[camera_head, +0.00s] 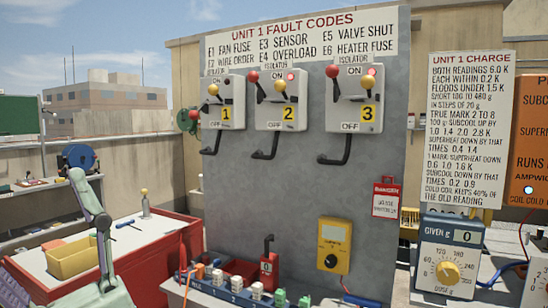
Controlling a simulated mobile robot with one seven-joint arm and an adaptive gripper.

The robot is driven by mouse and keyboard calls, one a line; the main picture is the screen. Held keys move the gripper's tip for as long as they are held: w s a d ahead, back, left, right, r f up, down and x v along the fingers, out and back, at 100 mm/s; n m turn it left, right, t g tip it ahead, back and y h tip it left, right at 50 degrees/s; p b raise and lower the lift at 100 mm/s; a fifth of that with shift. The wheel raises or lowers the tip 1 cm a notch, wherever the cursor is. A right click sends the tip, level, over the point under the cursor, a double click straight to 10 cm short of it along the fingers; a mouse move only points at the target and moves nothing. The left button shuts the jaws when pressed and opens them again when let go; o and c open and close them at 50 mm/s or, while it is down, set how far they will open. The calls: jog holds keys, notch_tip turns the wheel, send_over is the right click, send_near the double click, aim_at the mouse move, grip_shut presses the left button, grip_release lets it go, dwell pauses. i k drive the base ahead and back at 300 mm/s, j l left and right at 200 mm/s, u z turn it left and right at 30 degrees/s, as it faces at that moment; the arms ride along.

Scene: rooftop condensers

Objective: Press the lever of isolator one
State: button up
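Isolator one (234,107) is a pale grey box with a yellow label 1, at the left of three on the upper grey panel. ON is printed at its top and OFF below. A yellow-knobbed lever (213,89) is on its front, its knob near the ON end. Which of these is the lever meant is unclear. My pale green arm shows at the left, well away from the isolator. I cannot see my gripper.
Isolator two (273,112) and isolator three (351,115) stand to the right with similar knobs. Below are a yellow meter (334,245), a small red unit (268,268) and several coloured connectors. A red bench (150,262) with a yellow bin (72,257) is at left.

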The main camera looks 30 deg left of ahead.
aim_at(194, 115)
jog(key=u, duration=1.2)
